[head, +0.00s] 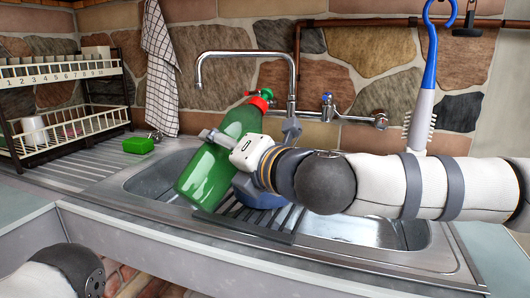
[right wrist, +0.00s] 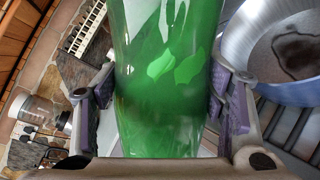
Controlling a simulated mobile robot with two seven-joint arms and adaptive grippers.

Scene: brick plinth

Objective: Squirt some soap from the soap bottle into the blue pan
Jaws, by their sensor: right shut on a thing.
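The green soap bottle (head: 208,172) with a red cap is held above the sink, tilted with its cap towards the upper right. My right gripper (head: 228,146) is shut around its body; the right wrist view shows a finger on each side of the bottle (right wrist: 165,75). The blue pan (head: 262,198) sits in the sink area behind and below my right gripper, mostly hidden by it. In the right wrist view the pan (right wrist: 245,62) is at the right, beside the bottle, with a dark wet patch inside. My left gripper is out of view.
The metal sink (head: 345,228) has a dark ribbed rack (head: 280,221) across it. A tap (head: 245,54) arches behind the bottle. A green sponge (head: 138,145) lies on the left drainer beside a dish rack (head: 75,130). A brush (head: 423,105) hangs at right.

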